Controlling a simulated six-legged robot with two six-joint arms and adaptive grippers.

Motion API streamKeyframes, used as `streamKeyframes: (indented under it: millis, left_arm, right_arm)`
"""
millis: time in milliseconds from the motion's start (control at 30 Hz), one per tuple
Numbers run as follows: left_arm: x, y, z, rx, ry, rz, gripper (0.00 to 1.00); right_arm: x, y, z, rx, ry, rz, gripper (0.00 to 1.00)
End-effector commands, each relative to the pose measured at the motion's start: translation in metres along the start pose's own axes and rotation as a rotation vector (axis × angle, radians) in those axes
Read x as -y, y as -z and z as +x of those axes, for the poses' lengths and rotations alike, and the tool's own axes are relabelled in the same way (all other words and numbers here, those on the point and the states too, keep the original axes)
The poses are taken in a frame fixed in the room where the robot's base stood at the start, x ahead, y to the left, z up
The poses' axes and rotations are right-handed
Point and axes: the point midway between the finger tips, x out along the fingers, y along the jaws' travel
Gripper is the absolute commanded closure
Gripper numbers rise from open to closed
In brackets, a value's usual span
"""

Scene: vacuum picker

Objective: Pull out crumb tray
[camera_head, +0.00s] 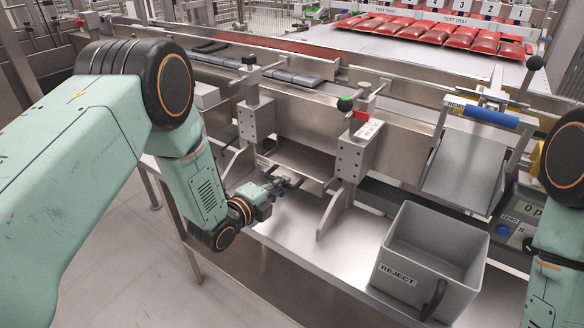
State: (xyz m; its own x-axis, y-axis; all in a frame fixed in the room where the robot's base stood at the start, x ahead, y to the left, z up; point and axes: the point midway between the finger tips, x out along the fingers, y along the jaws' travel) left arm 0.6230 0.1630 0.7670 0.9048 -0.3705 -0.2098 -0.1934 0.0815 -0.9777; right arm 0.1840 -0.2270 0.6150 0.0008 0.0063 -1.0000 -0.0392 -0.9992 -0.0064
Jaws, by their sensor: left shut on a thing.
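The crumb tray (305,164) is a flat steel tray low under the machine, between two upright steel brackets. My left gripper (285,185) reaches in from the left at the tray's front edge and is shut on it. The fingers are small and dark in this view, so the exact grip is hard to make out. The back of the tray is hidden under the machine. My right arm shows at the right edge, but its gripper is out of the picture.
Steel brackets with clamp blocks (354,152) stand on both sides of the tray. A grey REJECT bin (430,262) stands at the front right. A hinged chute with a blue handle (489,117) is above it. Red packs (440,34) lie on the test tray (388,52) behind.

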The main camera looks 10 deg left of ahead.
Motion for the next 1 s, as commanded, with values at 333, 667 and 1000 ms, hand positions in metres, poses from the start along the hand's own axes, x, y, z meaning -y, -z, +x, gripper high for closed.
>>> streamKeyframes:
  millis: [333,667,1000]
  left_arm:
    - [-0.015,0.0,-0.085,0.001,-0.005,-0.004,1.0]
    - [-0.024,0.0,-0.117,-0.001,0.0,0.0,1.0]
    - [-0.026,0.001,-0.12,-0.003,0.0,0.001,1.0]
  right_arm:
    - [0.0,0.0,-0.045,-0.001,0.0,0.0,0.6]
    - [0.0,0.0,-0.057,-0.001,0.0,0.0,0.6]
    - [0.0,0.0,-0.057,-0.001,0.0,0.0,0.6]
